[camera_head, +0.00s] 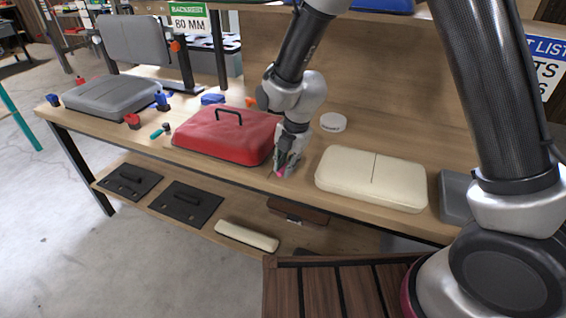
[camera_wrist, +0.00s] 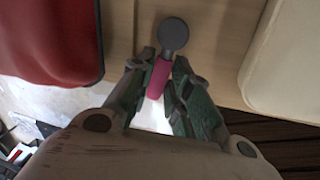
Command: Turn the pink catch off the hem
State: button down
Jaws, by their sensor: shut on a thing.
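The pink catch (camera_wrist: 158,80) has a pink handle and a round dark grey pivot (camera_wrist: 173,33) on the bench top near its front edge. Its handle points toward the front edge, and a gap of bare wood lies between it and the red cover (camera_wrist: 50,40). The red cover, with a black handle on top, also shows in the head view (camera_head: 225,137), left of my gripper (camera_head: 282,172). In the wrist view my gripper (camera_wrist: 164,62) has its fingers on both sides of the pink handle and is shut on it. In the head view the fingers mostly hide the catch.
A cream cushion (camera_head: 372,180) lies right of my gripper, and a grey one (camera_head: 455,195) is partly hidden by my arm. A white round tin (camera_head: 333,122) stands behind. A grey cushion (camera_head: 110,95) and small clamps are at the left. A lower shelf (camera_head: 150,205) holds dark plates.

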jog(key=shift+s+d+n, duration=0.15)
jog(key=shift+d+n, duration=0.2)
jog(key=shift+n, duration=0.55)
jog(key=c, duration=1.3)
grip_release()
jog(key=r, duration=0.4)
jog(key=d+r, duration=0.1)
jog(key=r, duration=0.3)
jog(key=s+d+r, duration=0.1)
jog(key=r, duration=0.2)
jog(key=shift+d+r, duration=0.15)
jog(key=shift+r, duration=0.25)
